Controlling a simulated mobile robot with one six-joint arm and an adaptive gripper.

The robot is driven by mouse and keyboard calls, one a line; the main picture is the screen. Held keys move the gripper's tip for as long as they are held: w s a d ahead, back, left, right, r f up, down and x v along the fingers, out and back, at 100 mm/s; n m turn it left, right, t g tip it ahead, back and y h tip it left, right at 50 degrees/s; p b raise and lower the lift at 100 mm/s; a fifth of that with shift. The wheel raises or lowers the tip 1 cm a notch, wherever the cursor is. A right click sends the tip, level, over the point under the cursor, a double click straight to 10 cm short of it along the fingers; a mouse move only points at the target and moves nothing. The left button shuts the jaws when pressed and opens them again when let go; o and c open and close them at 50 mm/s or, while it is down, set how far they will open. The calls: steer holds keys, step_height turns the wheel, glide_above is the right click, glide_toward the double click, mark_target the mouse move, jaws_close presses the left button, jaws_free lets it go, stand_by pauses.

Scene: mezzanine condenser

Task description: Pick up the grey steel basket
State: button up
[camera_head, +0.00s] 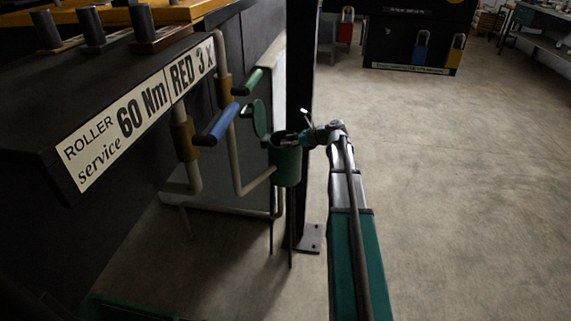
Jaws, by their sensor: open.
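I cannot make out a grey steel basket in this view. My arm reaches forward from the bottom right of centre, and my gripper (287,138) points left at its end. The gripper is open and small in the picture. It is at the rim of a dark green, cup-shaped container (287,168) beside a black post. I cannot tell whether the fingers touch the container or only overlap it in view. Nothing is visibly held.
The black post (300,70) with a floor plate stands just behind my gripper. Pipes with a blue handle (217,124) and a green handle (248,82) are at the left. A dark bench bears a white label (138,112). Open floor (460,190) lies to the right.

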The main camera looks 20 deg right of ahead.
jaws_close()
steer(key=shift+r, duration=0.1)
stand_by(0.4)
step_height(320, 180, up, 28)
steer(key=p, duration=2.8)
steer(key=shift+s, duration=0.1)
